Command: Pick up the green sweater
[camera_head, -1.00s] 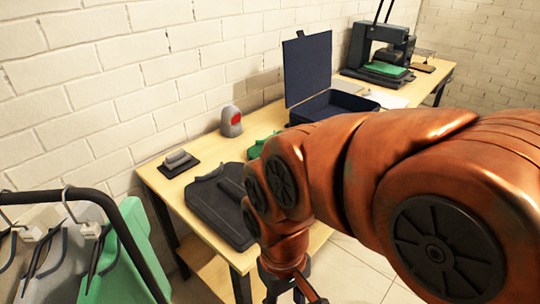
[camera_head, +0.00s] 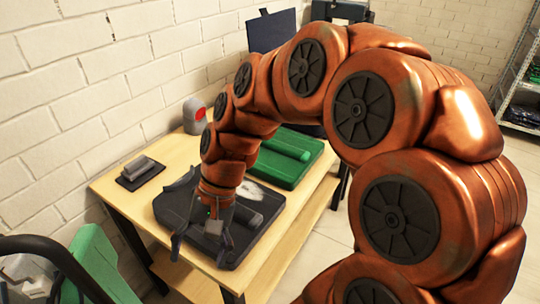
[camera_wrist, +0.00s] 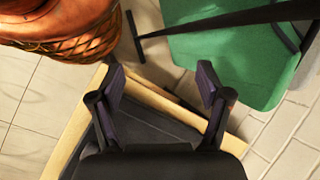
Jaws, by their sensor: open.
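My gripper (camera_head: 204,246) is open and empty, pointing down in front of the dark garment on the table. The wrist view shows its two fingers (camera_wrist: 161,80) spread apart, with no cloth between them.
A dark folded garment (camera_head: 174,208) lies on the wooden table (camera_head: 112,190). A small dark pad with a grey roll (camera_head: 139,170) and a grey object with a red face (camera_head: 194,115) stand behind.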

